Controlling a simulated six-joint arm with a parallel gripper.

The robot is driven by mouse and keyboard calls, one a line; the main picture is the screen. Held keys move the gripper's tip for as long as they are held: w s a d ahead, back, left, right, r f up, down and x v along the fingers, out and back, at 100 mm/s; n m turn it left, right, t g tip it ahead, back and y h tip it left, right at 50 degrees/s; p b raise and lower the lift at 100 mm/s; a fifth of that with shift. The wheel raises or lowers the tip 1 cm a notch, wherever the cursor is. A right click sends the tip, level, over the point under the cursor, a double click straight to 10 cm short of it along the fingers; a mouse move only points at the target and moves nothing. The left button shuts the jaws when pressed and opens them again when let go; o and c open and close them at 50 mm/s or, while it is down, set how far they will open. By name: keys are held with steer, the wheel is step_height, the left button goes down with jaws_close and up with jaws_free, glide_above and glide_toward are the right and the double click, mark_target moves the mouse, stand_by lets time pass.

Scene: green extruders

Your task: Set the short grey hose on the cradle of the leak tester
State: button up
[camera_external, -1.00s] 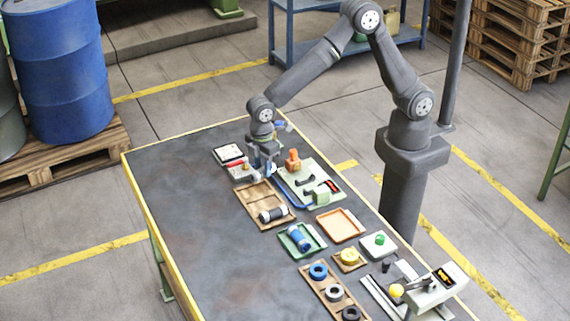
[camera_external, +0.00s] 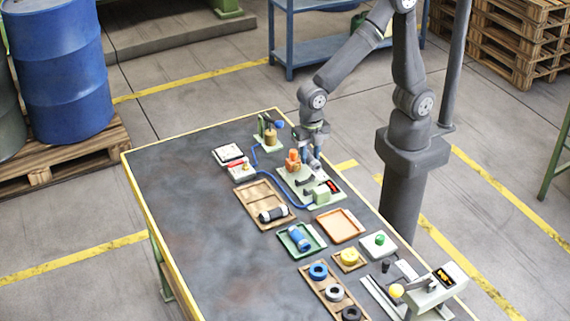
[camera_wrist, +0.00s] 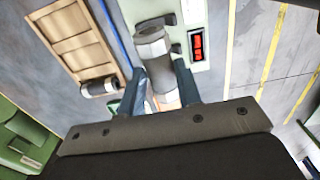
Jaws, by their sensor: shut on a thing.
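My gripper (camera_external: 316,160) is over the back part of the leak tester (camera_external: 325,202), a pale green plate with an orange fixture (camera_external: 292,161) and a red display (camera_external: 333,187). The cradle is largely hidden by the gripper and held piece. I cannot tell whether the piece touches it.
A wooden tray (camera_external: 250,195) left of the tester holds a dark hose with pale ends (camera_external: 272,214). A blue line (camera_external: 272,177) runs along the tester. A green tray (camera_external: 313,237) with a blue piece and an orange tray (camera_external: 352,222) stand in front. The table's left side is clear.

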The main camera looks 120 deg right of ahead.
steer(key=shift+f, duration=4.2)
steer(key=o, duration=0.9)
steer(key=shift+o, duration=0.2)
step_height(320, 180, up, 18)
steer(key=shift+f, duration=0.25)
